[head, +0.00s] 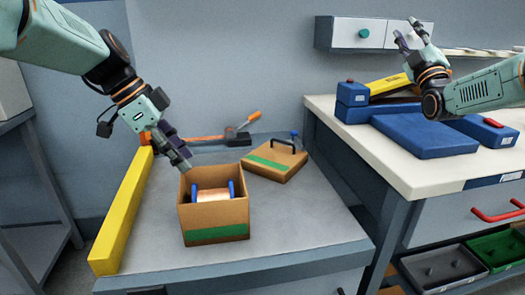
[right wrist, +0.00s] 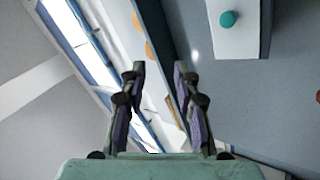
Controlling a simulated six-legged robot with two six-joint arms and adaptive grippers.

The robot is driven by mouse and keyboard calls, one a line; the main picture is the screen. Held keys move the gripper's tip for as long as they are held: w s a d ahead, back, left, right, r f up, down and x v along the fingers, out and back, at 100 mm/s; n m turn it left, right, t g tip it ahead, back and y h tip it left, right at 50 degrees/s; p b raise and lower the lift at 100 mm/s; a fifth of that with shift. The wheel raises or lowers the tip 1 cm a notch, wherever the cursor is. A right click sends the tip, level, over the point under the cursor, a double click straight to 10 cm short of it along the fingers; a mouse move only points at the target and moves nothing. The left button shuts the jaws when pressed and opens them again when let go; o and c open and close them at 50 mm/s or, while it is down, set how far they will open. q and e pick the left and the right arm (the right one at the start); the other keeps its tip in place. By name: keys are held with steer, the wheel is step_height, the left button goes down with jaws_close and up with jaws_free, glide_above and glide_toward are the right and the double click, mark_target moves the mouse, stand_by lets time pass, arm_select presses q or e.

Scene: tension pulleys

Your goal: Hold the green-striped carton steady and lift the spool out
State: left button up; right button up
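The green-striped carton (head: 214,216) stands open-topped on the grey table, in the middle of the head view. The spool (head: 212,195) sits inside it, with blue end discs and a pale copper-coloured winding; its lower part is hidden by the carton's front wall. My left gripper (head: 186,166) points down at the carton's back left rim; whether it touches the rim or is open cannot be told. My right gripper (head: 408,33) is raised above the white-topped bench, far from the carton. In the right wrist view its fingers (right wrist: 158,75) are apart with nothing between them.
A lid with a black handle and green stripe (head: 275,160) lies behind and right of the carton. A yellow beam (head: 122,212) runs along the table's left side. An orange-handled tool (head: 238,133) lies at the back. Blue cases (head: 425,134) lie on the white-topped bench (head: 398,174).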

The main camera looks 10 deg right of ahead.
steer(key=s+a+f+n+g+y, duration=0.1)
steer(key=a+f+n+g+y, duration=0.25)
steer(key=a+n+y, duration=0.4)
steer(key=a+f+n+g+y, duration=0.3)
steer(key=a+n+g+y, duration=0.1)
steer(key=a+n, duration=0.6)
steer(key=s+a+f+n+g+y, duration=0.1)
steer(key=a+f+n+g+y, duration=0.5)
steer(key=a, duration=0.5)
steer(key=n+g+h, duration=0.2)
steer(key=n+g, duration=1)
steer(key=n, duration=0.6)
glide_toward(213, 204)
steer(key=x, duration=0.2)
steer(key=shift+a+f+n, duration=0.25)
steer(key=shift+f, duration=0.1)
steer(key=x, duration=0.7)
steer(key=shift+w+a, duration=0.1)
steer(key=shift+a, duration=0.1)
jaws_close()
